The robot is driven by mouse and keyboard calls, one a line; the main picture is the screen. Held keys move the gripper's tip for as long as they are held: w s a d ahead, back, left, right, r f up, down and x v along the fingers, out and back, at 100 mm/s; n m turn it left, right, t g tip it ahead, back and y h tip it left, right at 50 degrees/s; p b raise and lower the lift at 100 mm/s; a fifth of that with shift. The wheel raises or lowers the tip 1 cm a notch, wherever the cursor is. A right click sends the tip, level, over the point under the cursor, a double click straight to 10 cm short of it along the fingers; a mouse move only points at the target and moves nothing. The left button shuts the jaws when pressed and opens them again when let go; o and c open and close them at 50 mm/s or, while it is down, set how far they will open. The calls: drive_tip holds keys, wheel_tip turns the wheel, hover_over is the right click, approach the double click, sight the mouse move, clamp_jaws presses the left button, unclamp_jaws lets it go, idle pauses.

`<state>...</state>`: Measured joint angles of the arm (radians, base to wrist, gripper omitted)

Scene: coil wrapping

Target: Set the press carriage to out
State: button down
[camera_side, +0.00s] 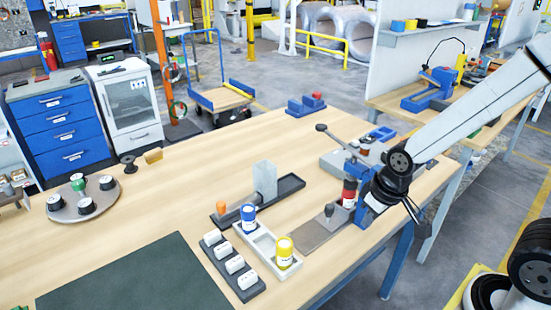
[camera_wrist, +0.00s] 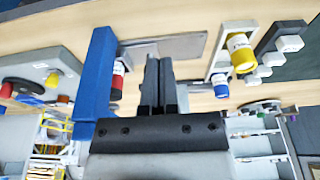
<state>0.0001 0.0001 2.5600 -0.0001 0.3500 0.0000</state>
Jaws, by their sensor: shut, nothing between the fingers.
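The press stands at the table's right edge in the side view, with a blue frame (camera_side: 373,200), a lever and a red-and-black cylinder (camera_side: 349,190). A flat grey-brown plate (camera_side: 310,232), which may be the carriage, lies in front, with a small dark knob (camera_side: 337,215) on it. In the wrist view, the blue frame (camera_wrist: 97,80), the red-and-black cylinder (camera_wrist: 118,78) and the grey plate (camera_wrist: 178,47) show. My gripper (camera_side: 413,212) is beside the press near the table edge. In the wrist view its fingers (camera_wrist: 159,62) are shut and empty, with their tips near the plate.
A pale tray (camera_side: 259,250) holds a blue-capped and a yellow-capped container. Beside it is a dark rack (camera_side: 217,262) with white blocks. A dark long tray (camera_side: 290,188) with a grey upright block lies behind.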

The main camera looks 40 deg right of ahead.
drive_tip(key=shift+c, duration=2.4)
unclamp_jaws()
drive_tip(key=shift+w, duration=0.2)
drive_tip(key=shift+o, duration=0.6)
drive_tip(key=shift+w+d, duration=0.1)
drive_tip(key=shift+w, duration=0.2)
drive_tip(key=m+g, duration=0.3)
hover_over(330, 206)
drive_tip(key=shift+f, duration=0.45)
drive_tip(key=shift+f, duration=0.15)
drive_tip(key=shift+f, duration=3.75)
clamp_jaws()
